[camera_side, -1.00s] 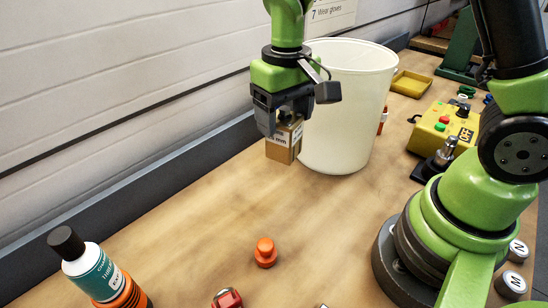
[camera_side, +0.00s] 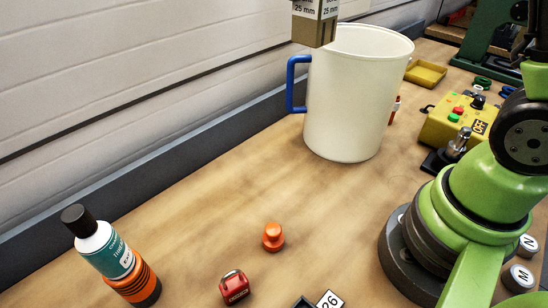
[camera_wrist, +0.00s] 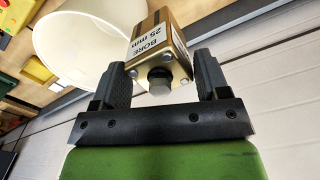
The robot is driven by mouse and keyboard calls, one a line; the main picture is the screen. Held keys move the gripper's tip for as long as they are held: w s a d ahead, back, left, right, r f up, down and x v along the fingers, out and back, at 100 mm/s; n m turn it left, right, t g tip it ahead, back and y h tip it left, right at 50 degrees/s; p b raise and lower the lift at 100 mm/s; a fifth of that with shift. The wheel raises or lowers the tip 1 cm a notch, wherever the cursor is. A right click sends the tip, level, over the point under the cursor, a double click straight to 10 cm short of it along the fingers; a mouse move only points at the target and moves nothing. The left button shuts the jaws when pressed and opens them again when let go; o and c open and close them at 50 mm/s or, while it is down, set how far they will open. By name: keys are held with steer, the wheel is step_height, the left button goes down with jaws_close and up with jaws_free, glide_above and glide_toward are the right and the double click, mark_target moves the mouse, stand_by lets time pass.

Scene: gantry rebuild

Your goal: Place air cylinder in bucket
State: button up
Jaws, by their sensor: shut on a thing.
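The air cylinder (camera_side: 315,25) is a brass-coloured block with a white label reading 25 mm. It also shows in the wrist view (camera_wrist: 158,47), where the label reads BORE 25 mm and a dark hex end faces the camera. My gripper (camera_wrist: 160,72) is shut on it, one finger on each side. In the side view the gripper is above the frame. The bucket (camera_side: 350,105) is white with a blue handle on its left and stands upright on the bench. The cylinder is at rim height, overlapping the bucket's left rim in the picture. The bucket's inside shows partly in the wrist view (camera_wrist: 75,48).
An orange knob (camera_side: 273,237) and a red block (camera_side: 234,287) lie in front. A yellow control box (camera_side: 455,122) and yellow tray (camera_side: 426,73) are right of the bucket. The bench middle is clear.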

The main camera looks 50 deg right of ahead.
step_height(320, 180, down, 28)
steer(key=shift+r, duration=0.25)
steer(key=shift+f, duration=0.1)
stand_by(0.3)
steer(key=o, duration=0.9)
step_height(320, 180, up, 12)
steer(key=s+a+r+t, duration=0.1)
steer(key=s+r+t, duration=0.1)
steer(key=s+r, duration=0.2)
steer(key=s+a+r+t+y, duration=0.1)
steer(key=s+r+t, duration=0.1)
steer(key=s+r, duration=0.2)
steer(key=s+a+r+t+y, duration=0.1)
steer(key=s+a+r+t, duration=0.1)
steer(key=s+r, duration=0.3)
steer(key=shift+s+r+t, duration=0.1)
steer(key=shift+s+t, duration=0.5)
steer(key=shift+s, duration=0.55)
